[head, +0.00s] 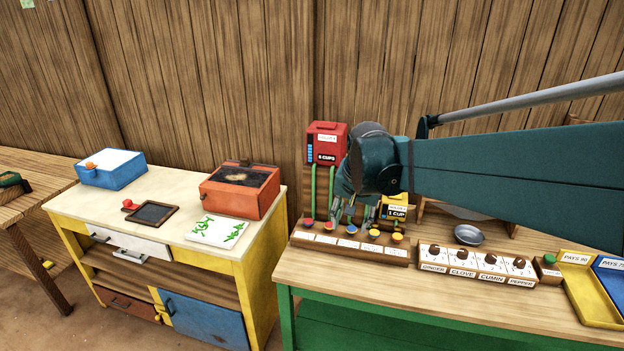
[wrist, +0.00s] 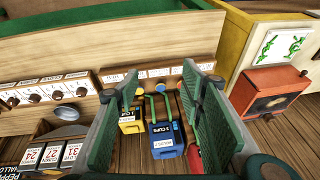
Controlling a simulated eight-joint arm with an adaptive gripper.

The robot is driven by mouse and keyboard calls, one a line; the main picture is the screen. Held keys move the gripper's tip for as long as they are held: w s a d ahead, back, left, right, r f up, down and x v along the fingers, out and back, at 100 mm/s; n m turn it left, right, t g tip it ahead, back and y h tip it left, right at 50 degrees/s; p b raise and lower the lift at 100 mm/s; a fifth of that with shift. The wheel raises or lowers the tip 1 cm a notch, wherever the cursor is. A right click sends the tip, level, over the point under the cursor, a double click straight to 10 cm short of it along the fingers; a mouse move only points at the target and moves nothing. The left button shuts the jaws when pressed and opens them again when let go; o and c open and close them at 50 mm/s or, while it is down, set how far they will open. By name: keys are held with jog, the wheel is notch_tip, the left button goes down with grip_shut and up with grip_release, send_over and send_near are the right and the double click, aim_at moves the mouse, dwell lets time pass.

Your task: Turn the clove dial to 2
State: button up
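The clove dial (head: 462,255) is a small brown knob on a white panel, above the label CLOVE and between the ginger dial (head: 434,250) and the cumin dial (head: 491,260). Its exact setting is too small to read. The clove dial also shows at the left of the wrist view (wrist: 57,93). My gripper (head: 350,215) is left of the dial row, over the back of the row of coloured buttons. In the wrist view its two green-padded fingers (wrist: 160,85) stand wide apart with nothing held between them.
Red, yellow and blue cup boxes stand around my gripper, the blue one (wrist: 162,140) visible between its fingers. A metal bowl (head: 469,235) sits behind the dials. The pepper dial (head: 519,264), a green button (head: 549,258) and a yellow tray (head: 590,300) lie to the right.

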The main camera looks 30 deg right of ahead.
jog(key=w+d+f+m+g+p, duration=0.15)
jog(key=d+m, duration=0.25)
jog(key=d, duration=0.9)
jog(key=m+g+y+p, duration=0.2)
jog(key=m+g+p, duration=0.15)
jog(key=m, duration=0.65)
send_near(463, 251)
jog(key=shift+s+a+f+t, duration=0.1)
jog(key=shift+a+t, duration=0.15)
jog(key=shift+t, duration=0.25)
jog(key=shift+s+d+f+m, duration=0.3)
jog(key=shift+d+f, duration=0.05)
jog(key=shift+d, duration=0.05)
jog(key=shift+s+a+f, duration=0.1)
jog(key=shift+f, duration=1.8)
jog(key=shift+s+a+f, duration=0.1)
jog(key=shift+s+f, duration=0.05)
jog(key=shift+f, duration=1.8)
jog(key=shift+c, duration=0.7)
